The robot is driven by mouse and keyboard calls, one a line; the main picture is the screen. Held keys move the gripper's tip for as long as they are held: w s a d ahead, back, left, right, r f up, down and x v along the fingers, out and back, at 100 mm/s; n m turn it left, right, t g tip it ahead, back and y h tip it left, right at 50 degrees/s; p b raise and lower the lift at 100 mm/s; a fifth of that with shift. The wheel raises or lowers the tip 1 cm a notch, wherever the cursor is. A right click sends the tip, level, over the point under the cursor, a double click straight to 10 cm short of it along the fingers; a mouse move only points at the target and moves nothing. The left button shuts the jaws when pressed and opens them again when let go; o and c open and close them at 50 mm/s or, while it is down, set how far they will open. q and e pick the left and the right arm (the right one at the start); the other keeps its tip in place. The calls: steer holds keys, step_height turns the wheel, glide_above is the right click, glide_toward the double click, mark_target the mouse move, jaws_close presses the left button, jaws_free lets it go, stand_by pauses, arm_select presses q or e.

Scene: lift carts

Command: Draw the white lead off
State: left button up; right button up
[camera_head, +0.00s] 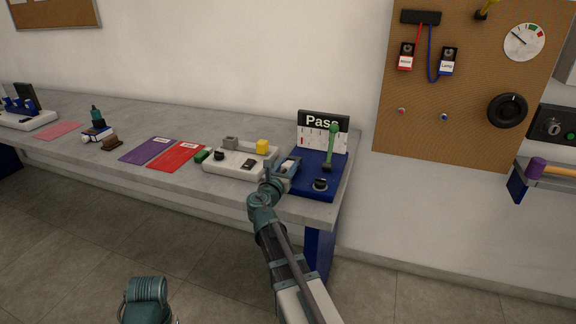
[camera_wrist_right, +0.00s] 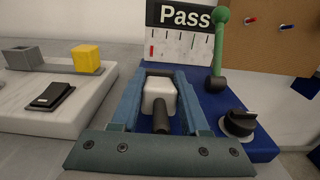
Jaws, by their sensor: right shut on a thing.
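The white lead's block-shaped end (camera_wrist_right: 158,92) shows in the right wrist view, with a dark stub or cable toward the camera. My right gripper (camera_wrist_right: 162,76) is around it, one finger on each side, shut on it. In the head view my right gripper (camera_head: 285,167) is at the left edge of the blue unit (camera_head: 312,183). The wrist view also shows this blue unit (camera_wrist_right: 215,131) behind and right of the lead. Whether the lead is still seated in it is hidden. My left gripper is not in view.
The blue unit has a green lever (camera_head: 332,146), a black knob (camera_head: 320,184) and a "Pass" board (camera_head: 323,122). Left of it is a white box (camera_head: 229,165) with a yellow block (camera_head: 262,146). A red sheet (camera_head: 177,156) lies farther left. A pegboard (camera_head: 450,115) hangs at right.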

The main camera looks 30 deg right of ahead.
mark_target(281, 171)
jaws_close()
steer(key=shift+s+a, duration=0.15)
steer(key=shift+s+a+r+p, duration=0.3)
steer(key=shift+s+a, duration=0.3)
steer(key=shift+a, duration=0.1)
steer(key=shift+s+a+r+p, duration=0.3)
steer(key=shift+s+a, duration=0.3)
steer(key=shift+a, duration=0.15)
steer(key=shift+s+a+r+p, duration=0.3)
steer(key=shift+s+a, duration=0.3)
steer(key=shift+a, duration=0.1)
steer(key=shift+r, duration=0.15)
steer(key=shift+r+p, duration=2.95)
steer(key=shift+p, duration=0.15)
